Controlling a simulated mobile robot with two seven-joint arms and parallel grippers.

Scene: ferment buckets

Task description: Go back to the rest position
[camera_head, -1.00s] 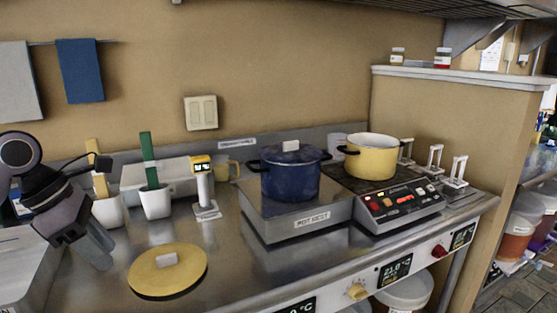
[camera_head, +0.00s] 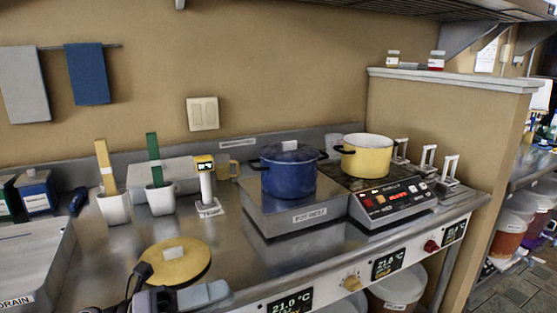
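My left gripper (camera_head: 190,297) shows at the bottom edge of the head view, low in front of the counter and just below the yellow lid. Its fingers point right, nothing is seen between them, and the gap is too unclear to judge. My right gripper is not in view. The yellow lid (camera_head: 190,266) with a pale knob lies flat on the steel counter. The blue pot (camera_head: 288,178), lid on, stands on the pot rest (camera_head: 310,216). The open yellow pot (camera_head: 366,162) stands on the hot plate.
The hot plate's control panel (camera_head: 392,199) faces front. White cups (camera_head: 113,207) with yellow and green handles and a thermometer stand (camera_head: 207,190) are at the back left. A drain sink (camera_head: 32,262) is at the far left. The counter's middle is clear.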

